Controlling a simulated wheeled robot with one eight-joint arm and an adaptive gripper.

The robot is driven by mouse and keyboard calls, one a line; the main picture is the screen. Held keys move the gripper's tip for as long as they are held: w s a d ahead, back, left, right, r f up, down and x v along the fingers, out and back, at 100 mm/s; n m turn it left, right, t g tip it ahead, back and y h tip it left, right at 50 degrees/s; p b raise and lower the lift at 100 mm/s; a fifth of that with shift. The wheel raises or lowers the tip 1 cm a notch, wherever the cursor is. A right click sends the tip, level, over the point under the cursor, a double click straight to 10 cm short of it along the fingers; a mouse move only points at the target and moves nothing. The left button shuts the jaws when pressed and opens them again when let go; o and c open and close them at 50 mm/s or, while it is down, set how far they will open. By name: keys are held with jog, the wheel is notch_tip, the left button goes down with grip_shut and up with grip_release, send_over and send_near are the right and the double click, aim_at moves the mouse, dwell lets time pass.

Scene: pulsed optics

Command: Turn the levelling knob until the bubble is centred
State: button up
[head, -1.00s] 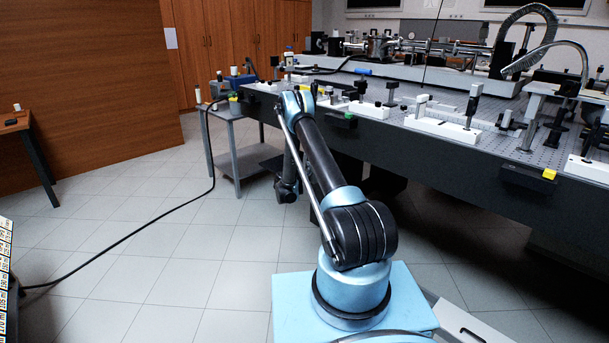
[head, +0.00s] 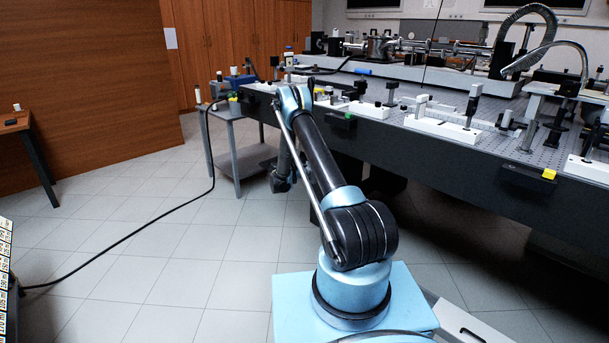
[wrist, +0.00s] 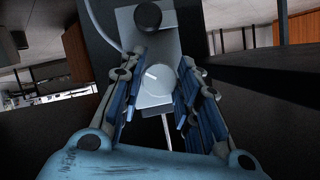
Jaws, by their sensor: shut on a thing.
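In the wrist view, a pale grey round knob (wrist: 156,79) with a short white index mark sits on a light grey plate (wrist: 126,22). My gripper (wrist: 161,84) has its blue-padded fingers on both sides of this knob and is shut on it. The mark points to the upper left of the picture. I cannot make out a bubble or level vial in any view. In the head view my fingers and the knob are hidden behind my arm, near the left end of the optical table.
A black round knob (wrist: 148,15) sits on the plate above the pale one. In the head view, the optical table (head: 455,180) carries several mounts and rails. A grey side table (head: 227,115) stands by its left end. A black cable (head: 130,233) crosses the floor.

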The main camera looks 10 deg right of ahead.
jog(key=shift+n+g, duration=0.3)
jog(key=shift+n, duration=0.1)
dwell(0.3)
jog(key=o, duration=0.8)
jog(key=shift+f, duration=0.1)
jog(key=v, duration=1.2)
